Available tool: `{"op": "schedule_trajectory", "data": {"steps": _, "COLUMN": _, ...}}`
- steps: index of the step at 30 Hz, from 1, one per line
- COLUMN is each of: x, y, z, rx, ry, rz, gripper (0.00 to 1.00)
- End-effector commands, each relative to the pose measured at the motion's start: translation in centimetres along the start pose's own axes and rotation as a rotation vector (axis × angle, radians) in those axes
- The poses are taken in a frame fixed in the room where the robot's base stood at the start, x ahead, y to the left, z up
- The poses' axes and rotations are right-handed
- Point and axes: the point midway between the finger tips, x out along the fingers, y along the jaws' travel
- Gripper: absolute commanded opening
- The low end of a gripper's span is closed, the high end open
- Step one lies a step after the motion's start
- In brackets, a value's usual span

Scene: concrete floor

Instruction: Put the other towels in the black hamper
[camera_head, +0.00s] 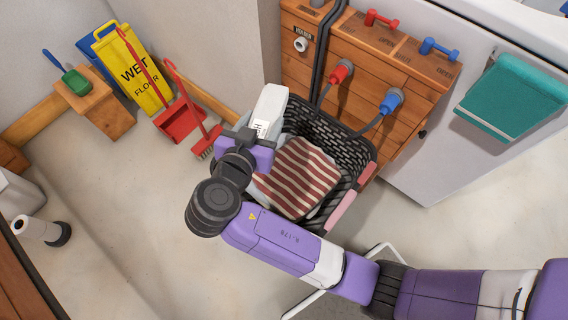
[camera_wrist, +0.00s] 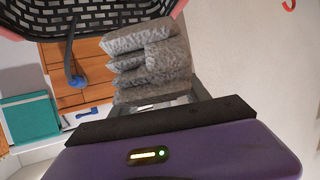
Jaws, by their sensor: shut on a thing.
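The black hamper (camera_head: 325,130) is an open mesh basket with pink handles, standing against the wooden cabinet. A red-and-white striped towel (camera_head: 299,178) lies in it, with paler cloth at its edge. In the wrist view the hamper (camera_wrist: 75,22) fills the upper left. My gripper (camera_wrist: 165,106) is shut on a folded grey towel (camera_wrist: 148,58), which hangs in several thick layers. In the head view my gripper (camera_head: 252,150) is over the hamper's left side; its jaws and most of the grey towel are hidden there, so their height above the hamper is unclear.
A teal cloth (camera_head: 515,98) hangs on the white appliance (camera_head: 440,150) at right. Hoses with red (camera_head: 340,72) and blue (camera_head: 391,101) fittings run beside the hamper. A yellow wet-floor sign (camera_head: 132,65), red dustpan (camera_head: 180,120) and brush (camera_head: 206,143) stand at left. The lower-left floor is mostly clear.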

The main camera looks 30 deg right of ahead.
Motion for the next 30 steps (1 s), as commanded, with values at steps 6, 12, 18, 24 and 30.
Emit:
{"op": "schedule_trajectory", "data": {"steps": 6, "x": 2.1, "y": 0.1, "z": 5.0, "rx": -0.008, "ry": -0.001, "rz": 0.001, "gripper": 0.07}}
{"op": "schedule_trajectory", "data": {"steps": 12, "x": 3.9, "y": 0.1, "z": 9.6, "rx": -0.008, "ry": -0.001, "rz": 0.001, "gripper": 0.07}}
{"op": "schedule_trajectory", "data": {"steps": 18, "x": 5.3, "y": 0.1, "z": 12.8, "rx": -0.005, "ry": -0.001, "rz": -0.001, "gripper": 0.07}}
{"op": "schedule_trajectory", "data": {"steps": 24, "x": 5.8, "y": 0.0, "z": 14.0, "rx": -0.004, "ry": -0.001, "rz": -0.001, "gripper": 0.07}}
{"op": "schedule_trajectory", "data": {"steps": 30, "x": 6.9, "y": 0.0, "z": 16.7, "rx": -0.004, "ry": 0.0, "rz": -0.001, "gripper": 0.07}}
